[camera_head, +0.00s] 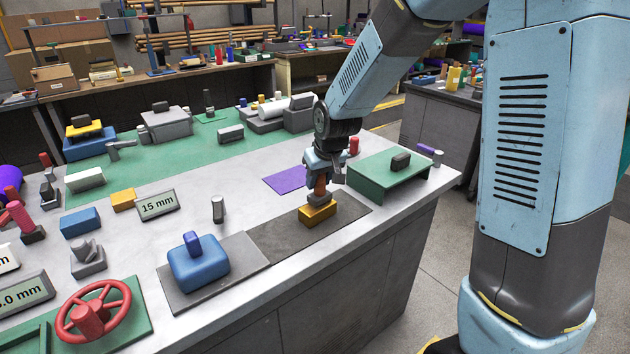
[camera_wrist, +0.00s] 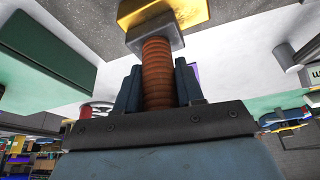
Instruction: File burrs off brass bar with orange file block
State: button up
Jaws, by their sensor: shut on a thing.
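The brass bar (camera_head: 317,213) is a short golden block lying on a dark grey mat near the bench's front edge. The file block has a ribbed orange-brown handle (camera_head: 321,187) above a grey block (camera_head: 319,199). My gripper (camera_head: 323,176) points down, shut on the handle, with the grey block at the top of the brass bar. In the wrist view the handle (camera_wrist: 158,72) stands between my fingers, with the grey block (camera_wrist: 155,37) and the brass bar (camera_wrist: 185,10) beyond it. The two look to be touching. I cannot make out burrs.
A green stand (camera_head: 385,175) with a dark knob is close on the right. A purple sheet (camera_head: 285,180) lies behind left. A blue block (camera_head: 198,264) on a grey plate is to the left, with a metal cylinder (camera_head: 218,210) behind it. Bare bench lies between them.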

jog(key=shift+w+d+f, duration=0.1)
jog(key=shift+w+d, duration=0.5)
jog(key=shift+d, duration=0.2)
jog(key=shift+s+a, duration=1.1)
jog(key=shift+a, duration=0.3)
jog(key=shift+s+a, duration=1.2)
jog(key=shift+a, duration=0.2)
